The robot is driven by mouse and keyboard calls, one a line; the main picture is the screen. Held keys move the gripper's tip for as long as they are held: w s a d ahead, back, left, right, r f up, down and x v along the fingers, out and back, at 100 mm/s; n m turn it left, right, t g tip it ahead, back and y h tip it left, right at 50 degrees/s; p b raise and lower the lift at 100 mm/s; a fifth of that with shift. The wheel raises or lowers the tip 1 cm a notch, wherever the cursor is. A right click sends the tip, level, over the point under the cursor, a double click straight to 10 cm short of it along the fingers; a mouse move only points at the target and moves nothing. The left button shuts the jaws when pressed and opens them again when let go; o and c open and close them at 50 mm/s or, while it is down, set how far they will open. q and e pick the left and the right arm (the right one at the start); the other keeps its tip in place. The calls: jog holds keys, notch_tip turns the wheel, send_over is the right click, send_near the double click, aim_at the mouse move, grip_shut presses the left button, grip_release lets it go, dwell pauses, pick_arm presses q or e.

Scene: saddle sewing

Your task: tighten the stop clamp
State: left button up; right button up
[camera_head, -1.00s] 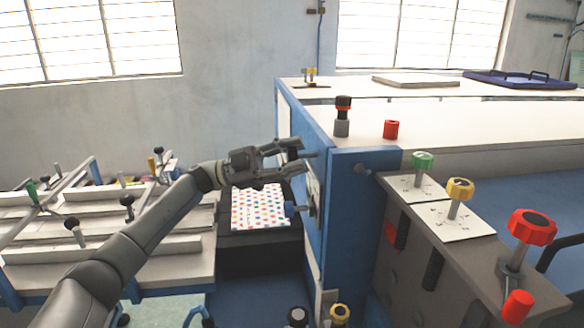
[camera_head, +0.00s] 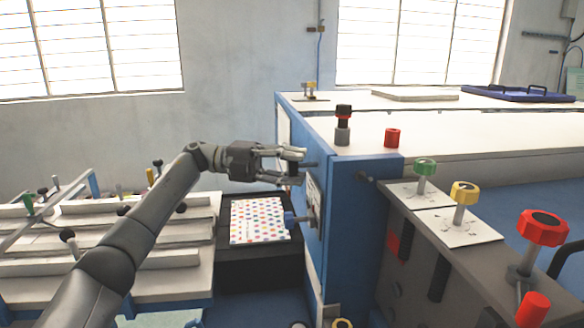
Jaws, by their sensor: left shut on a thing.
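My left gripper (camera_head: 296,166) reaches in from the left at the side of the blue cabinet (camera_head: 350,215). Its fingers are closed around a small dark handle (camera_head: 312,165) by the cabinet's left face. This looks like the stop clamp's handle, but the fingers hide most of it. My right gripper is not in view.
A dotted sheet (camera_head: 258,221) lies on a dark tray below the gripper. A black-and-red knob (camera_head: 343,125) and a red cap (camera_head: 391,138) stand on the white top. Green (camera_head: 425,167), yellow (camera_head: 464,193) and red (camera_head: 542,228) knobs stand at the right. A white slatted rack (camera_head: 150,235) is at the left.

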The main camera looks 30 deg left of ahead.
pick_arm(q)
jog(key=shift+m+y, duration=0.4)
jog(key=shift+m, duration=0.5)
jog(key=o, duration=1)
jog(key=shift+o, duration=0.2)
jog(key=shift+a, duration=0.15)
jog(key=f+v, duration=0.1)
jog(key=v, duration=1)
jog(key=shift+a+r, duration=0.35)
jog(key=shift+r, duration=0.1)
jog(key=shift+s, duration=0.15)
